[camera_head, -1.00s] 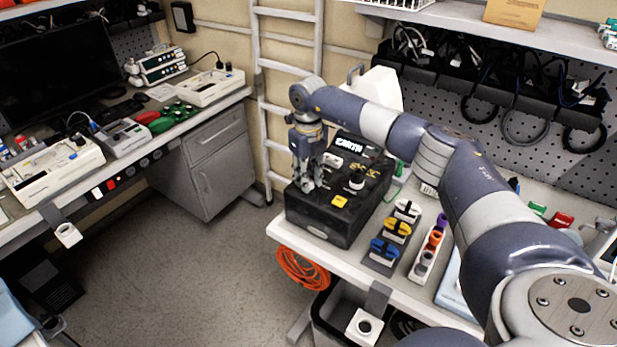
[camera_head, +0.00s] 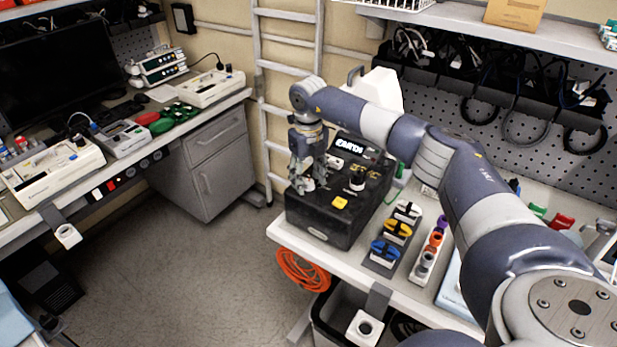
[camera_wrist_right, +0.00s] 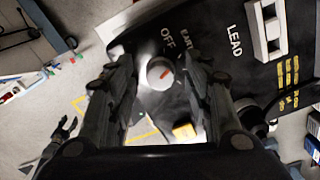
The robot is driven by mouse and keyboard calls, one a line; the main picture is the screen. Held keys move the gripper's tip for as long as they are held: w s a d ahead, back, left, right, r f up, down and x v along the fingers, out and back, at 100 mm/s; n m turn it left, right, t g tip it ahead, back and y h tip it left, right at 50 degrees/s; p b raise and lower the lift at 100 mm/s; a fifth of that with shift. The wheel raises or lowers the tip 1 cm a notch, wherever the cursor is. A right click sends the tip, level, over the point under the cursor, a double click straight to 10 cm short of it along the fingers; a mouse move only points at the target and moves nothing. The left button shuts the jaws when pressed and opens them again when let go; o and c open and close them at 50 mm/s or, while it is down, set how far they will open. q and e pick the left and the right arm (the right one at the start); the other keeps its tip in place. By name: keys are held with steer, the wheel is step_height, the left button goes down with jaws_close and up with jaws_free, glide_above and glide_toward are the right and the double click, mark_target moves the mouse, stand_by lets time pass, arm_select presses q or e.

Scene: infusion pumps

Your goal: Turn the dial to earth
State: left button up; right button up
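The dial (camera_wrist_right: 160,73) is a round light-grey knob with a red mark slanting to the upper right. The labels OFF (camera_wrist_right: 168,38) and EARTH (camera_wrist_right: 188,38), the latter partly hidden, sit above it on the black tester box (camera_head: 316,222). My right gripper (camera_head: 309,183) is over the left part of this box. In the wrist view its two fingers (camera_wrist_right: 160,82) are apart, one on each side of the dial, with visible gaps. In the head view the gripper hides the dial.
A yellow button (camera_head: 340,203) and a black plug (camera_head: 357,180) are on the box near the gripper. Yellow and blue clamps stand in a holder (camera_head: 383,265) to the right on the white table (camera_head: 345,262). A ladder (camera_head: 258,70) stands behind.

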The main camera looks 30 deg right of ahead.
mark_target(308, 181)
step_height(308, 181, up, 12)
stand_by(0.6)
stand_by(0.4)
